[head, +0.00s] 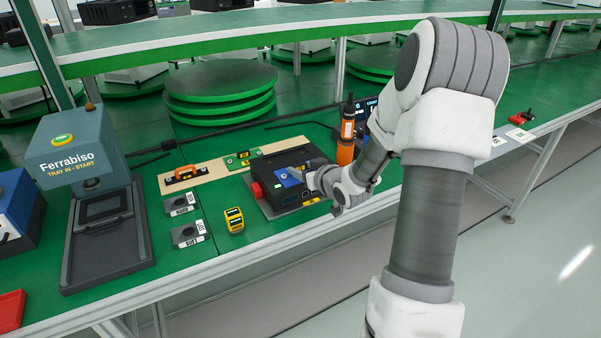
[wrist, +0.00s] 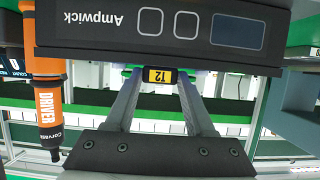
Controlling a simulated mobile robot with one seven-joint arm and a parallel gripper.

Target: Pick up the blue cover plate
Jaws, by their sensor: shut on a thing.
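The blue cover plate (head: 290,181) shows as a small blue patch at the top of the black Ampwick unit (head: 267,168) in the head view. My gripper (head: 302,171) reaches over the unit from the right, with its fingers at the plate. In the wrist view my gripper (wrist: 161,74) is shut on a small dark part with a yellow label (wrist: 160,75) reading 12, seemingly the plate's grip. The unit's front (wrist: 190,25) appears upside down there and hides most of the plate. I cannot tell whether the plate is seated or slightly raised.
An orange driver (head: 346,138) stands upright close behind my wrist. A red knob (head: 256,190) juts from the unit's left side. A yellow counter (head: 234,219), two grey switch boxes (head: 183,205) and the Ferrabiso press (head: 90,170) stand to the left.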

